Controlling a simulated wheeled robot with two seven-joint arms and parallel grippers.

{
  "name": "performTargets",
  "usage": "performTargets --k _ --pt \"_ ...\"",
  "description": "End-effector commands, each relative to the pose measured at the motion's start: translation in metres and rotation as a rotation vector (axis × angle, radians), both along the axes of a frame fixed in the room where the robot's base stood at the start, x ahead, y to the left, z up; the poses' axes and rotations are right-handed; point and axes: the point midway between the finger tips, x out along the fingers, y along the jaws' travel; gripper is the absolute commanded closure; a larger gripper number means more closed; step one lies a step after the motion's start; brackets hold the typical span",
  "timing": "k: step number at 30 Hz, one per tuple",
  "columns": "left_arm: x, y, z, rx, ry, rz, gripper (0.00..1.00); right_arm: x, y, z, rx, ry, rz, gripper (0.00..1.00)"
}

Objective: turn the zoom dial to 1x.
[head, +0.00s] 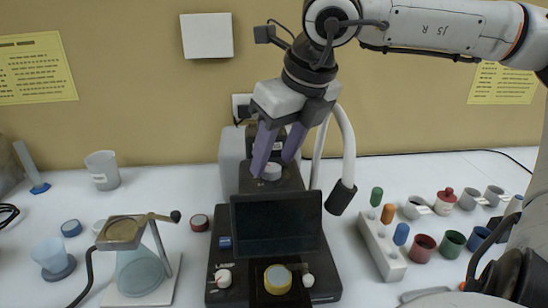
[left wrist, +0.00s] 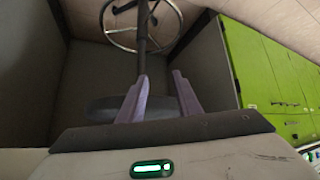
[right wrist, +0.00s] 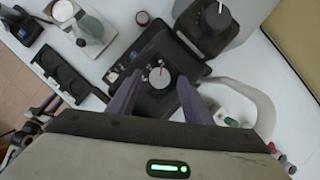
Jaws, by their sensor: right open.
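A grey round dial (head: 271,172) sits on top of the black instrument (head: 222,255), behind its dark screen (head: 275,222). In the right wrist view the dial (right wrist: 158,78) shows a red pointer mark toward its far edge; markings around it are too small to read. My right gripper (head: 274,160) is open and points down at the dial. Its fingers stand on either side of it in the right wrist view (right wrist: 160,88); contact cannot be told. My left gripper (left wrist: 160,82) is open and empty, away from the table, and out of the head view.
A black knob with a white line (right wrist: 216,17) stands on the taller part behind the dial. A white hose (head: 348,150) hangs right of the gripper. A glass flask (head: 140,272) stands at left. A rack with coloured-handled tools (head: 380,245) and several cups stand at right.

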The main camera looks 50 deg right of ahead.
Motion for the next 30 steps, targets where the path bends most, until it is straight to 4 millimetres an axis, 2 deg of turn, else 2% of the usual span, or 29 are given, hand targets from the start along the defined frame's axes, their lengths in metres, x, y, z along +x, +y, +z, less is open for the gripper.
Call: performTargets --k 4,13,21,30 --pt "-0.0008 0.0 0.0008 0.0 0.001 0.0 0.69 0.0041 -0.0003 -0.0111 0.001 0.002 -0.001 0.54" --pt "-0.0032 0.0 -0.0004 0.0 0.006 0.0 0.69 0.0053 -0.0004 -0.0133 0.001 0.0 -0.001 0.54" --pt "-0.0034 0.0002 -0.0005 0.001 0.006 0.0 0.69 0.0052 -0.0004 -0.013 0.001 0.0 -0.001 0.95" --pt "-0.0034 0.0003 -0.0014 0.001 0.006 0.0 0.69 0.0052 -0.0008 -0.0132 0.002 0.0 0.038 0.95"
